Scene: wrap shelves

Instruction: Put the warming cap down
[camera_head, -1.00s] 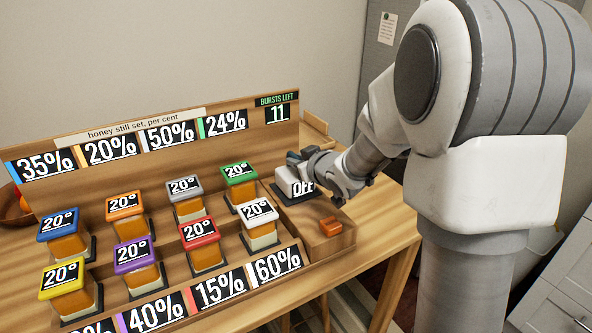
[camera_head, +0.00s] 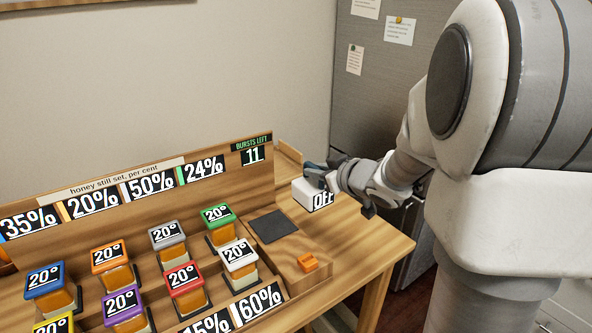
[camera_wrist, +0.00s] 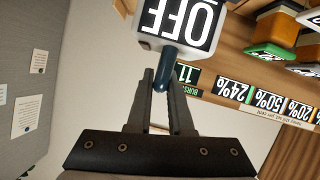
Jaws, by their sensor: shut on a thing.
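The warming cap (camera_head: 307,195) is a white block with a black label reading OFF and a dark blue-grey grip. My gripper (camera_head: 323,173) is shut on that grip and holds the cap over the right end of the table, right of the dark square pad (camera_head: 272,226). The pad is bare. In the wrist view the cap (camera_wrist: 181,22) shows its OFF label, with its grip between the fingertips of my gripper (camera_wrist: 162,82). I cannot tell whether the cap touches the tabletop.
Several honey jars with coloured lids, such as the green one (camera_head: 217,213), stand in the wooden rack, all reading 20°. A sign (camera_head: 252,150) reads 11 bursts left. The tabletop (camera_head: 365,240) at the right is clear.

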